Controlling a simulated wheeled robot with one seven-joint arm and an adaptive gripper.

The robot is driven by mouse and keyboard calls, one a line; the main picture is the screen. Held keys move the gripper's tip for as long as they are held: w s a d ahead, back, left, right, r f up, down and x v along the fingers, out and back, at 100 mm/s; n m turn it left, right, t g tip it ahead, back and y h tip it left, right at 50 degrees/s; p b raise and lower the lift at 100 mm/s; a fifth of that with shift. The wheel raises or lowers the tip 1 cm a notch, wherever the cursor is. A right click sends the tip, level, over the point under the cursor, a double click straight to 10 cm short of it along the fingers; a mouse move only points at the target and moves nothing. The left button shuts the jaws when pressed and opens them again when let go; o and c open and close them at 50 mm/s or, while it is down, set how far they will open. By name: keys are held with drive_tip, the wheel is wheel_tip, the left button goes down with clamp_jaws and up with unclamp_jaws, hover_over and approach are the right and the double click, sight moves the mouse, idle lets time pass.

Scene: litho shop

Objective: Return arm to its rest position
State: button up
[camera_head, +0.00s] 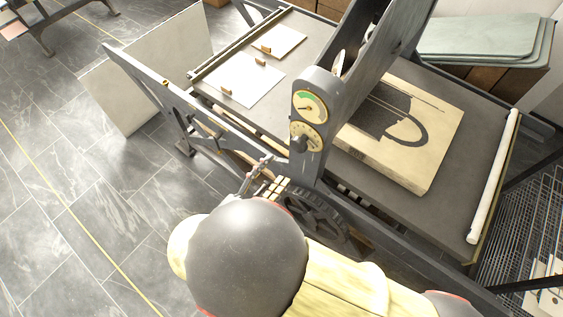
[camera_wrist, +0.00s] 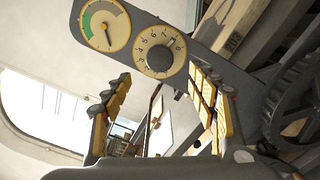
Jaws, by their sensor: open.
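My gripper (camera_wrist: 158,80) is open and empty in the wrist view, its two yellow-padded fingers spread apart. Ahead of it is the press's dark panel with a green-and-cream gauge (camera_wrist: 105,27) and a numbered dial with a dark knob (camera_wrist: 159,52). In the head view, my arm rises from the bottom and largely hides my gripper (camera_head: 264,178), which is just below and left of the press's panel. The gauge (camera_head: 310,106) and the dial (camera_head: 305,137) show there too. I cannot tell the gap between fingers and panel.
The press bed (camera_head: 455,190) carries a stone (camera_head: 430,165) with a dark drawing. White sheets (camera_head: 240,80) lie at the bed's far left. A spoked wheel (camera_head: 318,218) is close beside my arm. A wire rack (camera_head: 525,225) stands right. Tiled floor (camera_head: 60,210) at left is clear.

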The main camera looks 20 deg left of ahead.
drive_tip(key=shift+s, duration=0.25)
idle(0.4)
